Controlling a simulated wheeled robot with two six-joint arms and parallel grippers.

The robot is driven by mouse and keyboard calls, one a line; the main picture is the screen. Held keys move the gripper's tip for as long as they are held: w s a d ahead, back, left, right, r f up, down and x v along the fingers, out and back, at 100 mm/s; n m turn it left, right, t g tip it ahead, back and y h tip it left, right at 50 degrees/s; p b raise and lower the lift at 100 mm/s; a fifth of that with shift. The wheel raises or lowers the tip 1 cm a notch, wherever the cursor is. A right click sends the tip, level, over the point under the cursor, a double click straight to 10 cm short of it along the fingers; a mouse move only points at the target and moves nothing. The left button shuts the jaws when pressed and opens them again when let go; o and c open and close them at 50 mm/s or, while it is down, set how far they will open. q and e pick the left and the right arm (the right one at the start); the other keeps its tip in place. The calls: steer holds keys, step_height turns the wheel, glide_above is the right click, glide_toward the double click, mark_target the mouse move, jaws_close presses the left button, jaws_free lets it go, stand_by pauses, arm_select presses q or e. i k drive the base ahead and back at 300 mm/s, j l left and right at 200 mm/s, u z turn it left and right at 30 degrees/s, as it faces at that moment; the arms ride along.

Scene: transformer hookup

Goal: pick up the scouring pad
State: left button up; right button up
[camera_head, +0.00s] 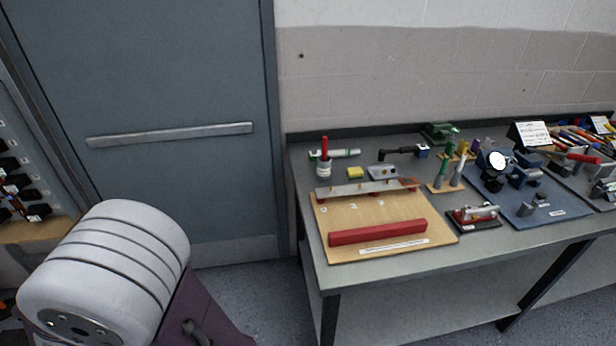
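A small yellow block (355,173) lies flat on the grey workbench, behind the wooden board and just right of a white bottle with a red top. It looks like the scouring pad, but it is too small in view to be sure of its texture. Nothing touches it from above. Neither of my grippers is in view.
A pale ribbed body fills the lower left; I cannot tell whose.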

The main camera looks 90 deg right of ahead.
mark_target(352, 175)
steer(key=i+l+z, duration=0.25)
steer(key=z, duration=0.25)
steer(key=i+l+z, duration=0.1)
steer(key=i+z, duration=0.15)
steer(key=z, duration=0.2)
steer(key=i+z, duration=0.3)
steer(key=z, duration=0.2)
steer(key=i+z, duration=0.3)
steer(key=z, duration=0.15)
steer(key=i+j+z, duration=0.25)
steer(key=z, duration=0.25)
steer(key=i+z, duration=0.2)
steer(key=z, duration=0.3)
steer(key=i+z, duration=0.15)
steer(key=z, duration=0.3)
steer(key=i+j+z, duration=0.15)
steer(key=z, duration=0.35)
steer(key=i+j+z, duration=0.15)
steer(key=z, duration=0.35)
steer(key=i+j+z, duration=0.1)
steer(key=j+z, duration=0.15)
steer(key=z, duration=0.2)
steer(key=j+z, duration=0.25)
steer(key=z, duration=0.25)
steer(key=i+j, duration=0.05)
